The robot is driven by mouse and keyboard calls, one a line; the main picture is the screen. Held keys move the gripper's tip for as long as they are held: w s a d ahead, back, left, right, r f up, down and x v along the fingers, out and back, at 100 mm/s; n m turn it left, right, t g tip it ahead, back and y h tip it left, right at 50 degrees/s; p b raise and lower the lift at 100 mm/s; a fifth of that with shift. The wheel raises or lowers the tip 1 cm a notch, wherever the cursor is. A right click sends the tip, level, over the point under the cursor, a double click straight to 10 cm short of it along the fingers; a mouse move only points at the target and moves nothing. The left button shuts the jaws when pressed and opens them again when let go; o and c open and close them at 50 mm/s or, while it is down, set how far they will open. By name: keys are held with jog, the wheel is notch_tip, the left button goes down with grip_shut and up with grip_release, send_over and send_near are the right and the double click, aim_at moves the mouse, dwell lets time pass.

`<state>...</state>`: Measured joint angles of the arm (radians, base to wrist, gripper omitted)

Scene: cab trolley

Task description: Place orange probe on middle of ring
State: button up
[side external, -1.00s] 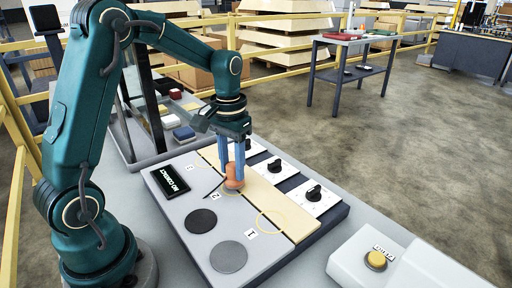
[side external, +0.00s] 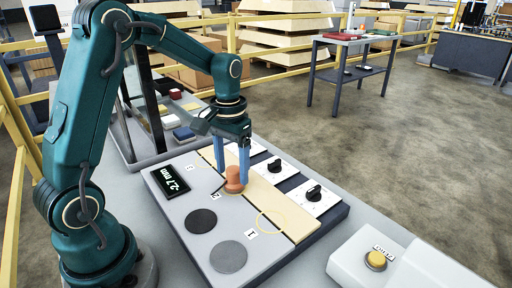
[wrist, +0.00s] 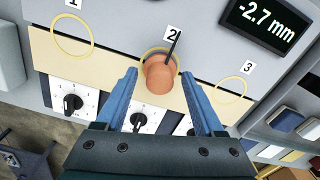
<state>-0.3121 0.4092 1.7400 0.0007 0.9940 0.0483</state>
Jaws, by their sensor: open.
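The orange probe (side external: 233,180) stands on the tan strip at the yellow ring marked 2, the middle one of three rings. In the wrist view the probe (wrist: 160,76) covers part of ring 2 (wrist: 146,55), whose outline shows around its upper side. A thin dark pointer reaches toward the probe from the label 2. My gripper (side external: 231,170) is open, with its blue fingers apart on either side of the probe. In the wrist view the gripper (wrist: 159,93) shows gaps between both fingers and the probe. The display (side external: 178,188) reads -2.7 mm.
Ring 1 (side external: 287,223) and ring 3 (wrist: 232,90) on the tan strip are empty. White panels with black knobs (side external: 314,193) line one side. A box with a yellow button (side external: 376,260) stands at the lower right.

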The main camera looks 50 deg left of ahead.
aim_at(232, 168)
notch_tip(232, 168, up, 10)
jog(key=s+d+f+m+t, duration=0.1)
jog(key=s+d+m+t, duration=0.2)
jog(key=s+d, duration=0.6)
jog(key=s+t, duration=0.2)
jog(key=s, duration=0.1)
jog(key=shift+s+f+t, duration=0.3)
jog(key=shift+s+f, duration=0.05)
